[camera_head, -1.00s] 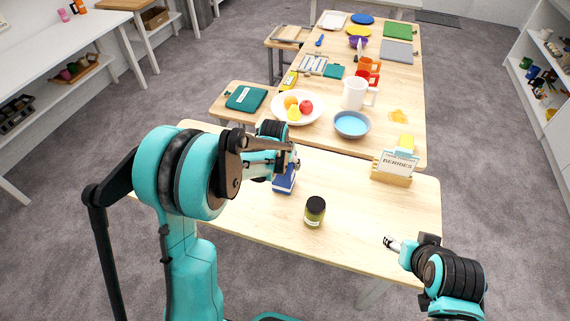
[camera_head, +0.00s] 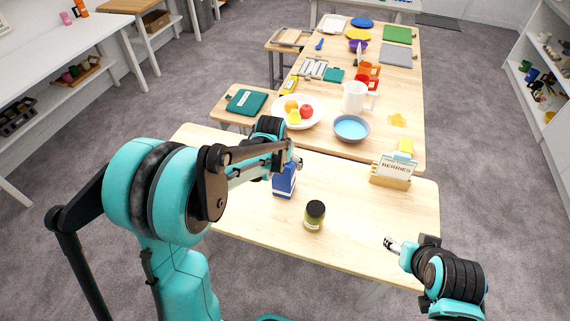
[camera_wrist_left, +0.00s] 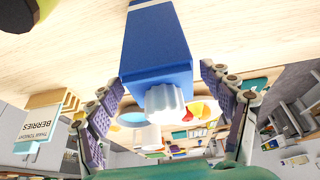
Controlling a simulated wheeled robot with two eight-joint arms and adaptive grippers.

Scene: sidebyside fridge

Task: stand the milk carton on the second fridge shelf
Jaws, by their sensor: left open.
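The milk carton is a blue box with a white cap, standing on the near table (camera_head: 285,182). Its top is partly hidden by my left arm in the head view. In the left wrist view the carton (camera_wrist_left: 157,45) lies between the two spread fingers, cap towards the camera. My left gripper (camera_wrist_left: 163,82) is open, with a finger on either side of the carton's cap end and visible gaps. In the head view my left gripper (camera_head: 290,162) is at the carton's top. My right gripper (camera_head: 392,244) is over the table's right front edge, away from the carton. No fridge is in view.
A dark-lidded green jar (camera_head: 314,215) stands right of the carton. A berries sign in a wooden holder (camera_head: 392,172) is at the table's right. A fruit plate (camera_head: 280,113), blue bowl (camera_head: 351,128) and white pitcher (camera_head: 354,96) are behind. The near table's middle right (camera_head: 360,210) is clear.

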